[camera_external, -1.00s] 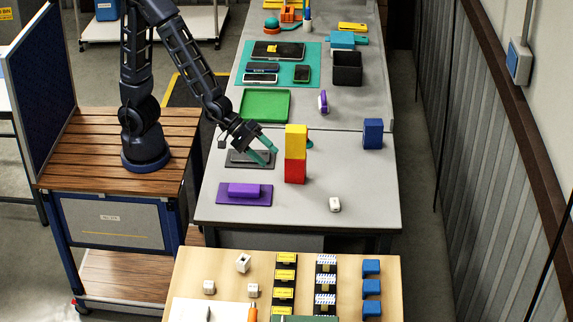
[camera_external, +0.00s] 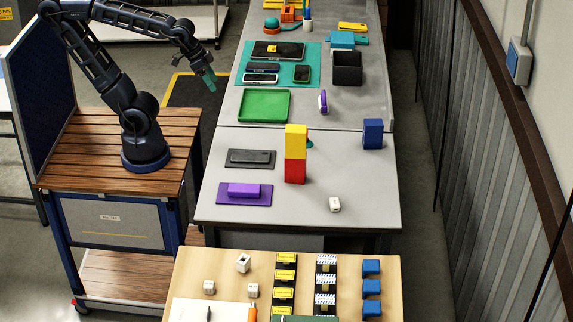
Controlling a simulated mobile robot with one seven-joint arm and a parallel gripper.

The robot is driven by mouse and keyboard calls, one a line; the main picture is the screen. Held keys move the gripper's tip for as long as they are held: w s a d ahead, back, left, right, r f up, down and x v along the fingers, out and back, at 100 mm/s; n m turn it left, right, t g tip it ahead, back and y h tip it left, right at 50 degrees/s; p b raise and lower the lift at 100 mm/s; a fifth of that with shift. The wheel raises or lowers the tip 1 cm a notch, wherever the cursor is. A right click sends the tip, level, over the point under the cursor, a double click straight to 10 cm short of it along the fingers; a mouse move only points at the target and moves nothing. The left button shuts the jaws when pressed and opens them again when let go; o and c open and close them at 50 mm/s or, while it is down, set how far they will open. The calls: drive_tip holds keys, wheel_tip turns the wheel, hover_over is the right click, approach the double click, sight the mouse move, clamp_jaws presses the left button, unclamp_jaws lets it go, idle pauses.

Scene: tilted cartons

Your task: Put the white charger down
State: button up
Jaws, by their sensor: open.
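A small white block (camera_external: 335,205), which looks like a charger, rests on the near right part of the grey table (camera_external: 300,215). Three similar white blocks lie on the light wooden table in front, one further back (camera_external: 243,263) and two nearer, left (camera_external: 209,287) and right (camera_external: 253,290). I cannot tell which is the white charger. My gripper (camera_external: 210,81) is open and empty, raised left of the grey table and far from all of these blocks. Its teal fingers point down.
A dark phone lies on a grey mat (camera_external: 233,159), beside a purple block on a purple mat (camera_external: 225,197). A yellow block (camera_external: 296,141) stands on a red block (camera_external: 295,171). A green tray (camera_external: 264,121) and a black bin (camera_external: 347,68) are further back.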

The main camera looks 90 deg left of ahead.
drive_tip(key=shift+m+g+y, duration=0.3)
drive_tip(key=shift+m+g, duration=0.2)
drive_tip(key=shift+m, duration=0.3)
drive_tip(key=s+a, duration=0.2)
drive_tip(key=s, duration=0.3)
drive_tip(key=shift+s+a+r, duration=0.1)
drive_tip(key=shift+a+r, duration=0.2)
drive_tip(key=shift+a, duration=0.1)
